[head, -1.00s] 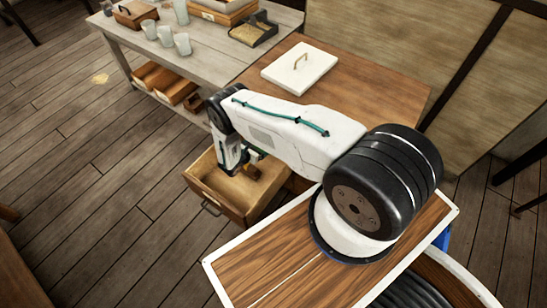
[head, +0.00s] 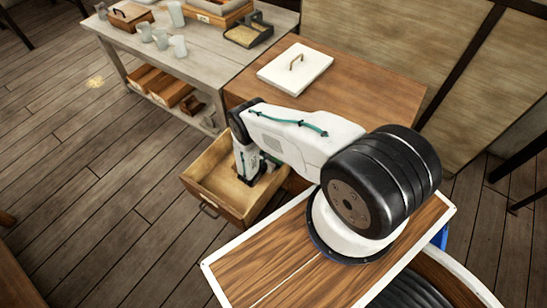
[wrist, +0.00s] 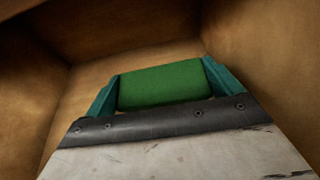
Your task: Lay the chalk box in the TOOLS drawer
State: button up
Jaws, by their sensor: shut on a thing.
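The open drawer (head: 212,178) is pulled out from the brown cabinet, and its label cannot be read. My gripper (head: 251,176) points down into it, near the cabinet end. In the wrist view, my gripper (wrist: 160,86) has its teal fingers shut on a green box (wrist: 160,84), which I take to be the chalk box. Bare wooden drawer walls (wrist: 35,85) surround it. I cannot tell whether the box touches the drawer floor. In the head view my arm mostly hides the box.
The cabinet's brown top (head: 365,88) holds a white lidded panel (head: 296,68) with a handle. A grey bench (head: 205,62) behind carries several cups, a wooden box (head: 131,15) and a dark tray (head: 248,34). The drawer's left part is free.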

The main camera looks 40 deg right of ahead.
jog(key=shift+f, duration=0.35)
jog(key=shift+f, duration=0.55)
jog(key=o, duration=0.7)
jog(key=shift+o, duration=0.2)
jog(key=shift+r, duration=0.35)
jog(key=v, duration=1.2)
jog(key=shift+r, duration=0.15)
